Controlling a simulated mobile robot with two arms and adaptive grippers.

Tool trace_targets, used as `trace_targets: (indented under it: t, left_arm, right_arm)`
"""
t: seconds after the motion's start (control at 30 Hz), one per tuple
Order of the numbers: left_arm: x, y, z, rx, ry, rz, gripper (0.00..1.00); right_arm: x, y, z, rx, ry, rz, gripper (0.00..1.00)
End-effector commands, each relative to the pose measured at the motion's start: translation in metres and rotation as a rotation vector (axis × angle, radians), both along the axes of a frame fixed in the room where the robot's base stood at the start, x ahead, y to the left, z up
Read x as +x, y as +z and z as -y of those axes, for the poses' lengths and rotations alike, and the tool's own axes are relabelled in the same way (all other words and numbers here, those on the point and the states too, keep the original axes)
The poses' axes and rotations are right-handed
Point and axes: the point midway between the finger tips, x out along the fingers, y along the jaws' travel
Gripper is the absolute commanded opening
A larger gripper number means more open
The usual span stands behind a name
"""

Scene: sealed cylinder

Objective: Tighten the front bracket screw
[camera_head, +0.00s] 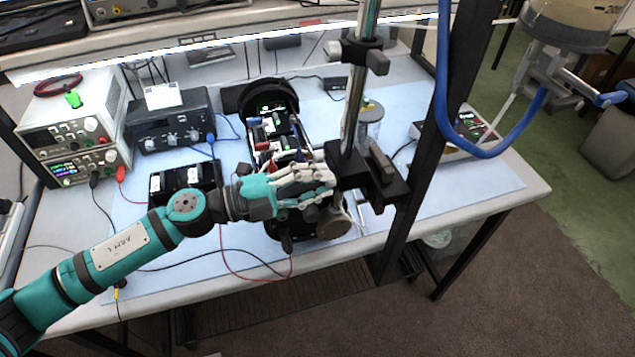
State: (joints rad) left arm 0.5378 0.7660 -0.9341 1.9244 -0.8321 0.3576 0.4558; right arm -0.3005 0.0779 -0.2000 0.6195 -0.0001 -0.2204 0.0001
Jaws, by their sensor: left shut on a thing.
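The front bracket (384,190) is a black clamp block on the vertical metal pole (352,110), at the front edge of the bench. My left gripper (326,177) reaches in from the left and is shut at the bracket's left side. Its fingers are around the bracket screw, which they mostly hide. I cannot see how far the screw is turned. My right gripper is not in view.
A smaller black clamp (365,52) sits higher on the pole. A dark upright post (420,130) with a blue hose (490,152) stands to the right. Power supplies (75,130) stand at the left.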

Motion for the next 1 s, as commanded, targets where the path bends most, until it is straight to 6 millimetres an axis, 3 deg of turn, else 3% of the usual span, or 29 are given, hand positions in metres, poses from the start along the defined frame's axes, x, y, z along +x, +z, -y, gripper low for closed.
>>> trace_targets:
  t: [1.0]
  left_arm:
    - [0.0, -0.004, -0.001, 0.301, -0.002, 0.92, 0.0]
  right_arm:
    - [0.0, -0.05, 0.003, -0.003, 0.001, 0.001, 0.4]
